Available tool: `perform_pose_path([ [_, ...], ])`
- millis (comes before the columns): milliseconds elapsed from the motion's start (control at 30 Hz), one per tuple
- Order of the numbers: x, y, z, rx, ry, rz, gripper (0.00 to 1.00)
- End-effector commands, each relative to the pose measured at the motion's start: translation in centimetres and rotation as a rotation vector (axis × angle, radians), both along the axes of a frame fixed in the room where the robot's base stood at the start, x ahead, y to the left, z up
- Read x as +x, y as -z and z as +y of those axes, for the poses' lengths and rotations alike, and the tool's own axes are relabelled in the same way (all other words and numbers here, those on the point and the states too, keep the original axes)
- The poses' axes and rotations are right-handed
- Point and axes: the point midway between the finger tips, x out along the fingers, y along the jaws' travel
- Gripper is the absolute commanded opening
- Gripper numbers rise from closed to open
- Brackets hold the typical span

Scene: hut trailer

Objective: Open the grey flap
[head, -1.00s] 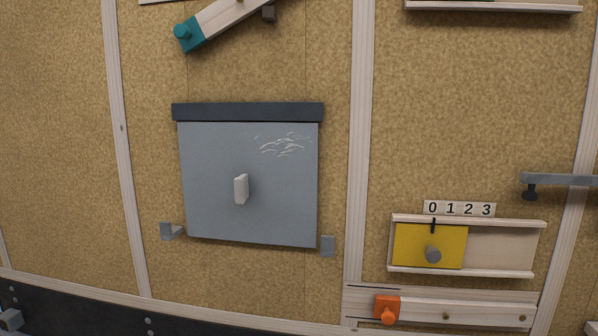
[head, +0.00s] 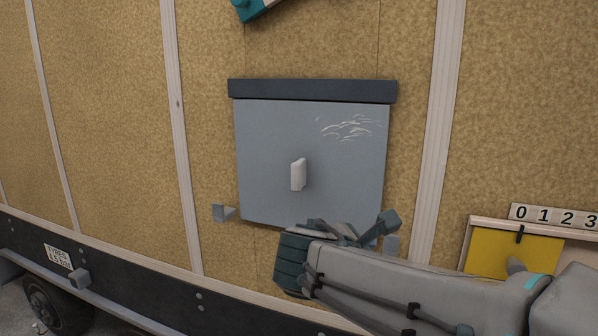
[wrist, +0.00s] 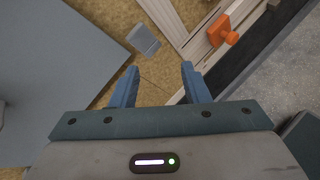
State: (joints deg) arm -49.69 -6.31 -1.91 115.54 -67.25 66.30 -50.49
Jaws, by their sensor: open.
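The grey flap (head: 270,145) hangs closed against the wall under a dark top rail (head: 312,91). A pale upright handle (head: 298,174) stands out from its middle, and white scratches mark its upper right. My gripper (head: 347,229) is in front of the flap's lower right edge, below the handle, and hides part of that edge. In the wrist view the flap (wrist: 55,50) fills the left side. There my gripper (wrist: 158,84) has its two blue fingers apart with nothing between them. Whether the fingers touch the wall or flap cannot be told.
Small grey brackets sit by the flap's lower left (head: 223,213) and lower right (wrist: 144,40) corners. A yellow sliding panel (head: 510,250) under number tiles (head: 555,216) is at the right. An orange knob (wrist: 229,37) is near my gripper. The wall left of the flap is clear.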

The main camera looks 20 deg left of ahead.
Motion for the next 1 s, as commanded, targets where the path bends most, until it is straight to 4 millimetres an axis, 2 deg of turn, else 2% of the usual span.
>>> perform_pose_path([
  [33,0.1,-1.7,3.4,-0.104,-0.103,-0.040,0.42],
  [100,0.0,-4.1,7.2,-0.239,-0.218,-0.104,0.42],
  [200,-1.0,-7.0,11.9,-0.401,-0.339,-0.194,0.42],
  [300,-2.1,-9.1,15.4,-0.515,-0.413,-0.268,0.42],
  [400,-3.0,-10.4,17.4,-0.584,-0.452,-0.316,0.42],
  [533,-3.0,-11.0,18.2,-0.618,-0.467,-0.339,0.42],
  [633,-1.9,-11.1,18.2,-0.620,-0.466,-0.339,0.42],
  [1000,5.8,-11.1,17.5,-0.618,-0.466,-0.337,0.42],
])
